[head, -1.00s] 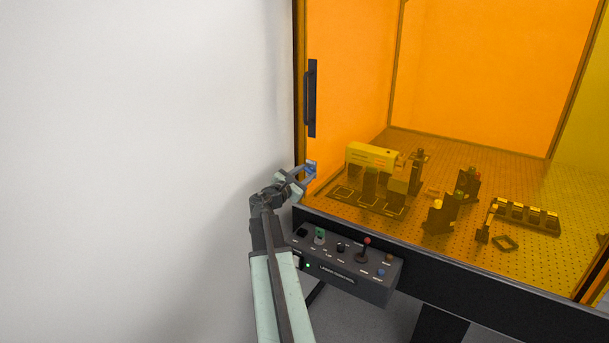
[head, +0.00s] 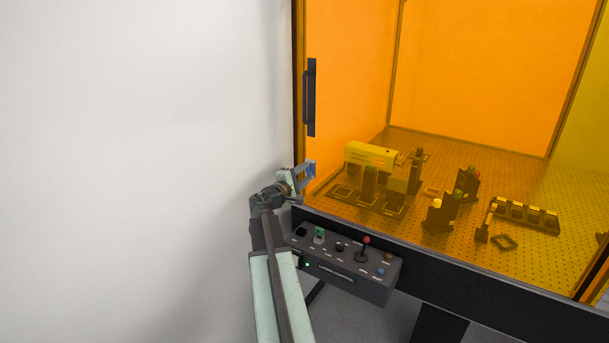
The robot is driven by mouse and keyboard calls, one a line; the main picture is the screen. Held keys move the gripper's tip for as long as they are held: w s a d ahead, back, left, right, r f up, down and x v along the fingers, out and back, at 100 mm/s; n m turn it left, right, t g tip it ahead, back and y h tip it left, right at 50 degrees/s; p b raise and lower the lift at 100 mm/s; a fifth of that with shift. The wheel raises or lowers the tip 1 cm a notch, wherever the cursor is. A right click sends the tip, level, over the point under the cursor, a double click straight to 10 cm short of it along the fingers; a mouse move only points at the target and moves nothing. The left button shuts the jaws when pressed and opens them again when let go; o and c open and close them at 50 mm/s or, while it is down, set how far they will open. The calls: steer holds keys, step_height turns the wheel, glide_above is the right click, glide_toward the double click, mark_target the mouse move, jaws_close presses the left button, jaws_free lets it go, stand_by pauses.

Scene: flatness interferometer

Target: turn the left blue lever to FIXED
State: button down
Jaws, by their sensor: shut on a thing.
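The left blue lever (head: 308,170) is a small blue piece at the lower left of the orange enclosure, below its black door handle. My gripper (head: 301,178) is at the lever and shut on it. The fingers and the wrist hide part of the lever, so its exact angle is hard to tell. No FIXED marking can be read from here.
A laser control box (head: 345,265) with a red-topped stick, several knobs and a green light sits just below and right of my arm. The black door handle (head: 311,98) is above. Optics stand on the perforated table (head: 450,260) behind the orange panel. A plain wall is at left.

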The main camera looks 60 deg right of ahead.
steer(key=shift+m, duration=1.1)
steer(key=c, duration=0.9)
jaws_free()
steer(key=shift+d, duration=0.1)
steer(key=a, duration=0.8)
steer(key=shift+f, duration=0.1)
